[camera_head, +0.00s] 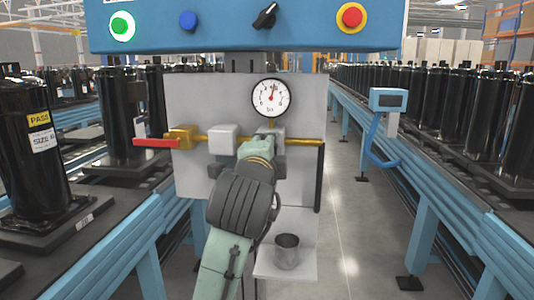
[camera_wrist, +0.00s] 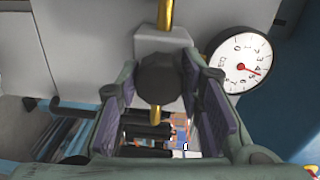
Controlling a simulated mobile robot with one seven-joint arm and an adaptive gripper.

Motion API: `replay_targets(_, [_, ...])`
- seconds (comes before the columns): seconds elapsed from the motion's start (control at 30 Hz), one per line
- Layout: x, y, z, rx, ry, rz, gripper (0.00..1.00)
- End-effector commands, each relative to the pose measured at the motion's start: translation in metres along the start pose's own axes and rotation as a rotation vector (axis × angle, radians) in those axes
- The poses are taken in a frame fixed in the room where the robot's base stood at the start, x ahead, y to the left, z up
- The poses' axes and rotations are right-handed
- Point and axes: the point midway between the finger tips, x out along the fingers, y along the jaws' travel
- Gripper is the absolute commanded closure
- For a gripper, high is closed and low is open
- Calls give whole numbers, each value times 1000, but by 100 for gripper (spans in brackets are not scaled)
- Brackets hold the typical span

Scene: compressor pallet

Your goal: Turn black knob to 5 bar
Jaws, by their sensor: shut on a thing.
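The black knob (camera_wrist: 163,78) sits in the wrist view between the two fingers of my gripper (camera_wrist: 158,90), below a grey block on a brass pipe. My gripper is shut on the knob. In the head view my gripper (camera_head: 262,152) reaches the regulator under the gauge and mostly hides the knob. The round white pressure gauge (camera_head: 270,97) has a red needle pointing nearly straight up, slightly right. The gauge also shows in the wrist view (camera_wrist: 240,67), turned, with its needle near the 4. The exact value is too small to read surely.
A brass pipe (camera_head: 305,142) runs across the grey panel (camera_head: 205,95), with a red lever (camera_head: 156,143) at left. A blue control box (camera_head: 230,38) hangs above. A metal cup (camera_head: 287,250) stands on a low shelf. Conveyors with black compressors (camera_head: 30,145) flank both sides.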

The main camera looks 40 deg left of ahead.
Motion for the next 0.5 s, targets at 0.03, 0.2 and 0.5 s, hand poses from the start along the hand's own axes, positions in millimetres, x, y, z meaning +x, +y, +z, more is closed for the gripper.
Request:
replay_targets(0.03, [0, 1, 0, 11, -1, 1, 94])
replay_targets(0.2, [0, 0, 0, 32, -1, 1, 94])
replay_targets(0.5, [0, 0, 0, 35, -1, 1, 94])
